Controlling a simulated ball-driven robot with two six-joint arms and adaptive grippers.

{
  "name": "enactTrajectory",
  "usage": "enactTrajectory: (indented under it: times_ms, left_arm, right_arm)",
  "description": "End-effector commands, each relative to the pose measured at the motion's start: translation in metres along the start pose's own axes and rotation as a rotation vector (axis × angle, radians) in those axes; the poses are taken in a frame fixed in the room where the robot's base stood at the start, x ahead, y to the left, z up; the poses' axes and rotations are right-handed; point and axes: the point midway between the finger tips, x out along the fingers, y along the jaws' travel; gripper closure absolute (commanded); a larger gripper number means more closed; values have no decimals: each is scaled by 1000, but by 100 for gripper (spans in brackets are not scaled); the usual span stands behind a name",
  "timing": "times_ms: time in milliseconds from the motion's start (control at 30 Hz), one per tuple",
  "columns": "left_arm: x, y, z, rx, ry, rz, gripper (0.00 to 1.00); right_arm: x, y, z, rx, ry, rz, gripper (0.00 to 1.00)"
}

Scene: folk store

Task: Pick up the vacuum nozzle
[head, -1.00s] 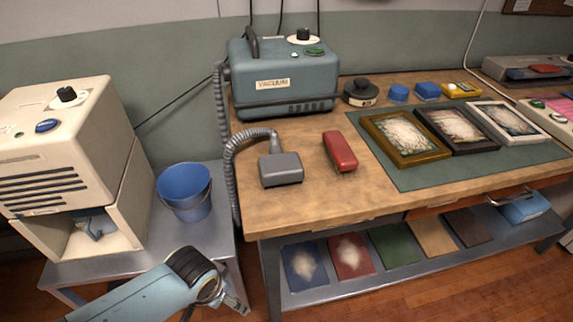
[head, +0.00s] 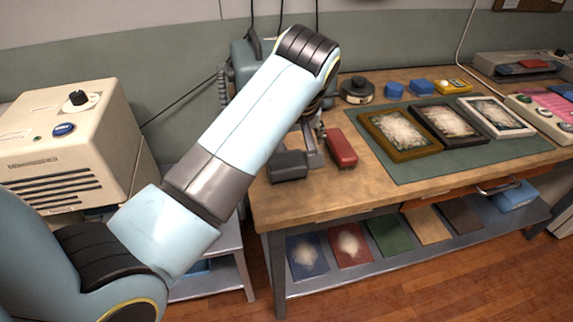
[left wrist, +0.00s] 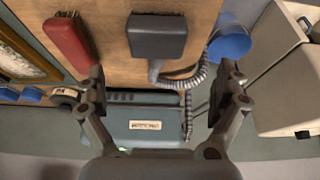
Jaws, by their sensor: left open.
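The vacuum nozzle (head: 288,167) is a dark grey block lying on the wooden workbench, partly hidden by my left arm in the head view. In the left wrist view the nozzle (left wrist: 157,36) lies ahead of the fingers, with its neck and ribbed hose (left wrist: 190,90) running back toward the vacuum unit (left wrist: 130,125). My left gripper (head: 314,145) is above the bench beside the nozzle, partly covered by its own arm. In the left wrist view the gripper (left wrist: 163,75) is open and empty, with the fingers wide apart. My right gripper is not in view.
A red brush-like tool (head: 341,148) lies right of the nozzle, close to my left gripper. Framed pictures (head: 405,135) lie on a green mat farther right. A beige machine (head: 60,140) and a blue bucket (left wrist: 230,43) stand left of the bench.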

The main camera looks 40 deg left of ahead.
Motion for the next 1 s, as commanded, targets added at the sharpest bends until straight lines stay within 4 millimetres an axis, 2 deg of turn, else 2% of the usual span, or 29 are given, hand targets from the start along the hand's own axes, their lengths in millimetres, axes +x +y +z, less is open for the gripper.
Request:
enactTrajectory:
  times_ms: [200, 467, 700, 1000]
  left_arm:
    - [37, 0, 0, -2, 0, -4, 0]
    - [61, 1, 0, -1, -1, -3, 0]
    - [98, 4, 0, 0, -1, -3, 0]
    - [103, 4, 0, -1, 0, 0, 0]
  right_arm:
    - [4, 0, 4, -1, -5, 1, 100]
    - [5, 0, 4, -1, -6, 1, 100]
    - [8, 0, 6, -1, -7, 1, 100]
    - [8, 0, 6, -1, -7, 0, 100]
